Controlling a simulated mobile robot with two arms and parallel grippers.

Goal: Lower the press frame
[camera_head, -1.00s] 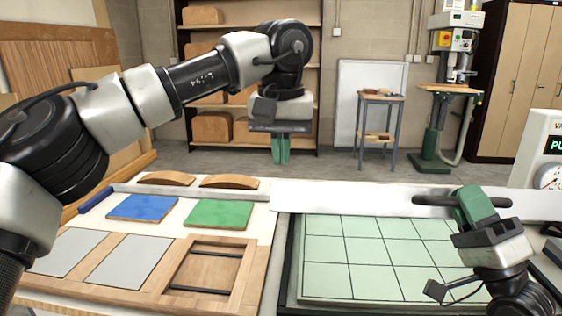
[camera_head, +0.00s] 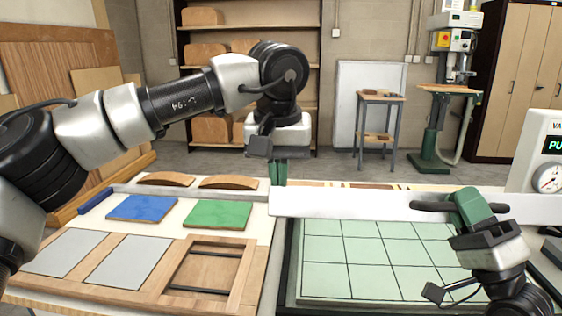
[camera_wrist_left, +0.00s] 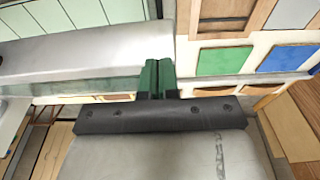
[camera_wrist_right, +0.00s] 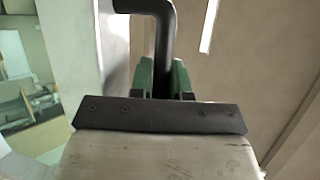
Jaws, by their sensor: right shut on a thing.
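The press frame (camera_head: 340,204) shows as a long pale bar across the back of the green gridded press bed (camera_head: 340,245). A black handle (camera_head: 428,206) runs along its right part. My right gripper (camera_head: 468,207) is shut on the handle, and its green fingers flank the black bar in the right wrist view (camera_wrist_right: 162,80). My left gripper (camera_head: 279,172) is at the left end of the frame, with its green fingers together. In the left wrist view its fingers (camera_wrist_left: 158,78) are beside the frame's end; I see nothing between them, and contact is unclear.
A blue pad (camera_head: 142,208) and a green pad (camera_head: 217,214) lie left of the press, with curved wooden pieces (camera_head: 228,182) behind. Grey sheets (camera_head: 130,261) lie in front. A gauge box (camera_head: 546,160) stands at the right edge.

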